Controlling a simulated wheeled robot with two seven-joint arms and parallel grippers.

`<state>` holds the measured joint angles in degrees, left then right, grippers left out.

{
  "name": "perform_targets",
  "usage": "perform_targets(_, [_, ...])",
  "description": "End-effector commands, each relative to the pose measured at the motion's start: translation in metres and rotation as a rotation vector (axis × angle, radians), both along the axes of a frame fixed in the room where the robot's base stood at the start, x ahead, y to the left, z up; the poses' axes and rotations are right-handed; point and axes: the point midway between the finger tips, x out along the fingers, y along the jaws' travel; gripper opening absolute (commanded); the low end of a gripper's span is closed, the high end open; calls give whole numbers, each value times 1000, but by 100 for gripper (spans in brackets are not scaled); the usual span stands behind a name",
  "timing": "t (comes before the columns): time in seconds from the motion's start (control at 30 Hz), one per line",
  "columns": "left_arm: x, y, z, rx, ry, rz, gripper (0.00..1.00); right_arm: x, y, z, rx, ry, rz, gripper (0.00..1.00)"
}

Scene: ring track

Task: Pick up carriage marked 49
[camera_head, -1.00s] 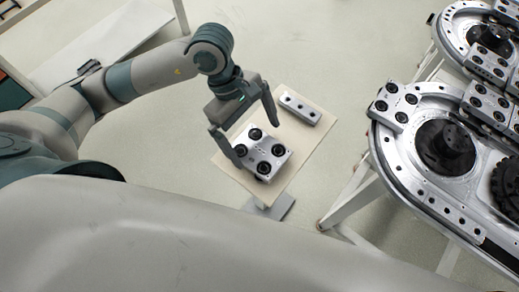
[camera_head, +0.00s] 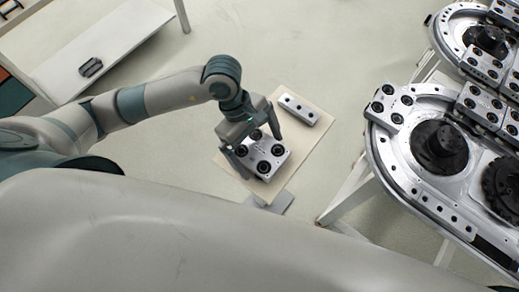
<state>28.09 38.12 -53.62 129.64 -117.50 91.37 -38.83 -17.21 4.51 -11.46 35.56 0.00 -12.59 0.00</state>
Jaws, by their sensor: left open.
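A silver carriage (camera_head: 262,155) with black round wheels lies on a small beige table (camera_head: 292,170). Its number is too small to read. My left gripper (camera_head: 257,144) is open just above this carriage, with its fingers at opposite sides of it in the picture. I cannot tell whether the fingers touch it. The gripper hides part of the carriage's far left side. My right gripper is not in view.
A silver bar with dark holes (camera_head: 299,108) lies on the same table behind the carriage. A ring track (camera_head: 379,150) with several carriages stands at the right. A white shelf (camera_head: 120,45) with a small dark object (camera_head: 91,67) stands at the upper left.

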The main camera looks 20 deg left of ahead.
Motion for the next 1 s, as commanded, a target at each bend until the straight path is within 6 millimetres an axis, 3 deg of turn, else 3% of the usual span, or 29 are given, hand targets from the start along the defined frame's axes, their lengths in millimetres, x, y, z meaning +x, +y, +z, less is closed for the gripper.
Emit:
perform_targets(0.07, [0,0,0,0,0,0,98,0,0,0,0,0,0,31])
perform_targets(0.4, [0,0,0,0,0,0,17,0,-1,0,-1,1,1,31])
perform_targets(0.77, [1,-1,4,-3,-4,0,17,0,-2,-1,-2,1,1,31])
perform_targets(1.0, [1,-1,17,-3,-6,-1,17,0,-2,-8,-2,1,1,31])
